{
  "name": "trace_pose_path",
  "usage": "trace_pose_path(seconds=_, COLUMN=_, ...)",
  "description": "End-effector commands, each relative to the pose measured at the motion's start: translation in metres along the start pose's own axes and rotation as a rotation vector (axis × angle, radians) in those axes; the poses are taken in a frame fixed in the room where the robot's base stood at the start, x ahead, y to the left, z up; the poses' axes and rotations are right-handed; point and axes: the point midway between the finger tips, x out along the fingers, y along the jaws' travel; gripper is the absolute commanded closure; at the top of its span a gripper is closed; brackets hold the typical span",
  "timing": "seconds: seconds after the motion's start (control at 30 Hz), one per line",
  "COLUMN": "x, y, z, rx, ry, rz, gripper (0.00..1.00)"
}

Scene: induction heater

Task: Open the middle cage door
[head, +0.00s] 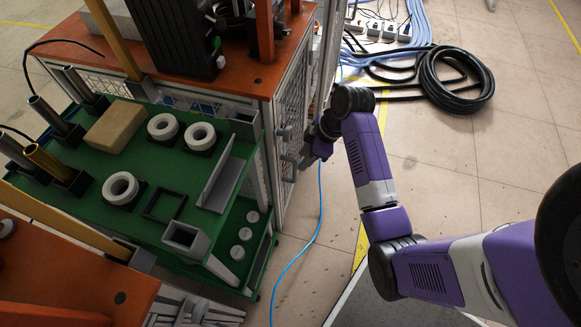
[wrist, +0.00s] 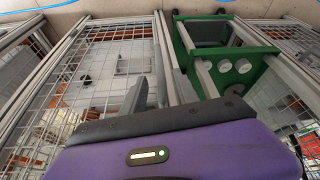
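A cage door (head: 291,120) with a wire mesh panel in a grey frame stands on the side of the orange-topped workstation. Grey fittings (head: 285,133) stick out from its front edge. My gripper (head: 306,160) is low beside this edge, close to the lower fitting; I cannot tell whether they touch. In the wrist view a mesh door (wrist: 95,65) fills the left half, and a grey upright piece (wrist: 136,95) rises beside the frame post. My gripper's purple body covers the bottom of that view.
A green table (head: 75,213) with blocks, rings and tubes stands left of the door. A blue cable (head: 306,246) runs along the floor beside it. A coiled black hose (head: 455,80) and power strips lie behind. The floor at right is open.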

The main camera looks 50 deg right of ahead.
Motion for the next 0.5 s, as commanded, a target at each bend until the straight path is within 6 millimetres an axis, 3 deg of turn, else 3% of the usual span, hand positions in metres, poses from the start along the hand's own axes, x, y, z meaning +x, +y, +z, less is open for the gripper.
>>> trace_pose_path(seconds=0.5, x=0.066, y=-0.001, z=0.001, rx=-0.004, ry=-0.002, rz=-0.008, gripper=0.64)
